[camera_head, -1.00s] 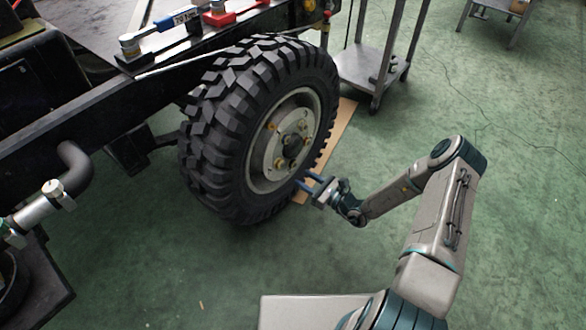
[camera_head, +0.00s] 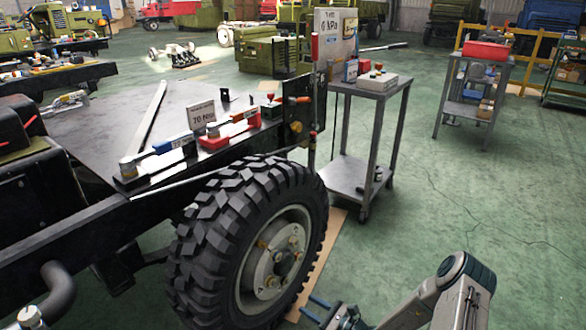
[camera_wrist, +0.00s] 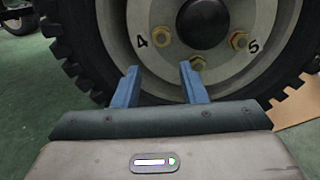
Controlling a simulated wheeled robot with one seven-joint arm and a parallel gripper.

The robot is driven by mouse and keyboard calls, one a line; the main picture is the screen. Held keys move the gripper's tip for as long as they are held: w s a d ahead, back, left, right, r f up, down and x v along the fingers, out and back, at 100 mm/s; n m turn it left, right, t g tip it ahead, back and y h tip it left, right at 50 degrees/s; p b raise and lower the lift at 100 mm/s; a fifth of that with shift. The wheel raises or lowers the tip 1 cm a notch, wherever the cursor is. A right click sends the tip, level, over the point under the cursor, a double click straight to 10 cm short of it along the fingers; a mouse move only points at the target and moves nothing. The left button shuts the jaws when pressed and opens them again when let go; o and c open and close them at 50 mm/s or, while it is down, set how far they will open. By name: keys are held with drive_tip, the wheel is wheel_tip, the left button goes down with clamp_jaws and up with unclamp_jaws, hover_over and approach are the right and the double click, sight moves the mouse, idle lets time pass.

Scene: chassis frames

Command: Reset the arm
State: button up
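My gripper (camera_head: 316,308) is at the lower middle of the head view, just right of the big black tyre (camera_head: 205,240). Its two blue fingers are apart with nothing between them; the wrist view shows them too (camera_wrist: 158,85). They point at the lower part of the grey wheel hub (camera_head: 272,262), with a gap in front of it. In the wrist view the hub shows brass-coloured nuts (camera_wrist: 163,39) and the numbers 4 and 5. My arm is bent at the lower right, and much of it is outside the head view.
A grey metal cart (camera_head: 345,178) with a white box (camera_head: 376,80) on top stands behind the wheel. The dark chassis frame (camera_head: 95,225) fills the left, with tools and a "70" sign (camera_head: 201,114) on it. Another cart (camera_head: 468,105) stands back right. Green floor on the right is clear.

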drive_tip(key=s+a+r+n+g+h+p, duration=0.1)
drive_tip(key=s+r+n+g+p, duration=0.3)
drive_tip(key=r, duration=0.6)
drive_tip(key=s+a+r+n+g+h+p, duration=0.15)
drive_tip(key=r+n+g+p, duration=0.35)
drive_tip(key=r, duration=0.6)
drive_tip(key=s+r+n+g+p, duration=0.35)
drive_tip(key=r+n, duration=0.25)
drive_tip(key=r, duration=0.4)
drive_tip(key=s+d+r+n+t+h+p, duration=0.1)
drive_tip(key=s+d+r+n+h+p, duration=0.2)
drive_tip(key=r, duration=0.8)
drive_tip(key=s+d+r+n+t+h+p, duration=0.2)
drive_tip(key=s+r+h+p, duration=0.3)
drive_tip(key=r, duration=0.6)
drive_tip(key=s+d+r+n+t+h+p, duration=0.1)
drive_tip(key=s+d+r+n+h+p, duration=0.3)
drive_tip(key=s+r+p, duration=0.4)
wheel_tip(320, 180, up, 4)
drive_tip(key=shift+d+r+n, duration=0.1)
drive_tip(key=shift+d+n, duration=0.15)
drive_tip(key=shift+n, duration=0.35)
